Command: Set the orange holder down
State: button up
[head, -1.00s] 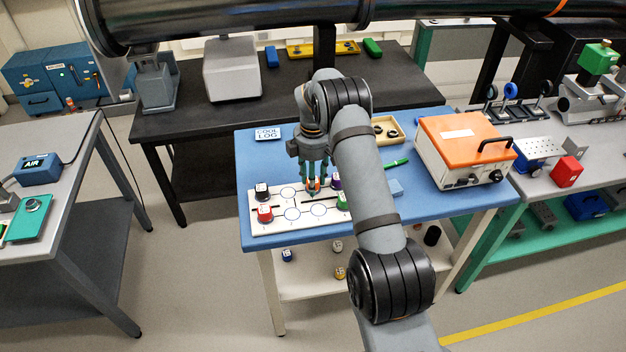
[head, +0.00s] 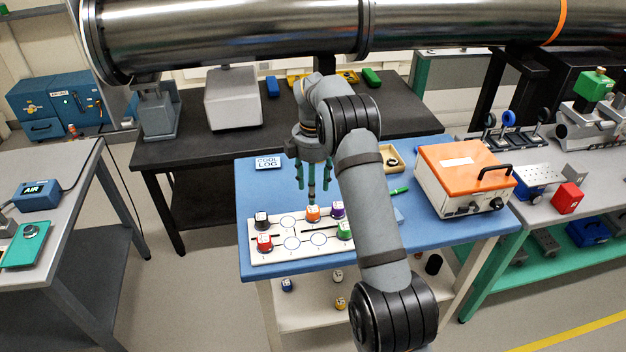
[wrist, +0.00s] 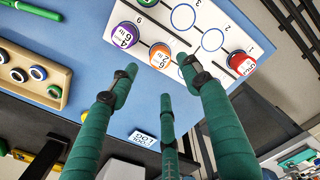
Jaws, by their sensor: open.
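The orange holder (head: 313,213) stands upright on the white board (head: 275,256), in its back row between the black holder (head: 261,220) and the purple holder (head: 337,209). It also shows in the wrist view (wrist: 160,56), with a white numbered top. My gripper (head: 312,192) is above the orange holder, its green fingers apart and empty. In the wrist view the spread fingers (wrist: 160,88) have clear space between them and do not touch the orange holder.
A red holder (head: 265,242) and a green holder (head: 344,230) stand on the board's front row. An orange-topped instrument box (head: 465,165) and a tan tray (head: 393,160) are to the right. A "COOL LOG" card (head: 268,162) lies at the back left of the blue table.

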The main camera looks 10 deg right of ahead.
jog(key=shift+r, duration=1.65)
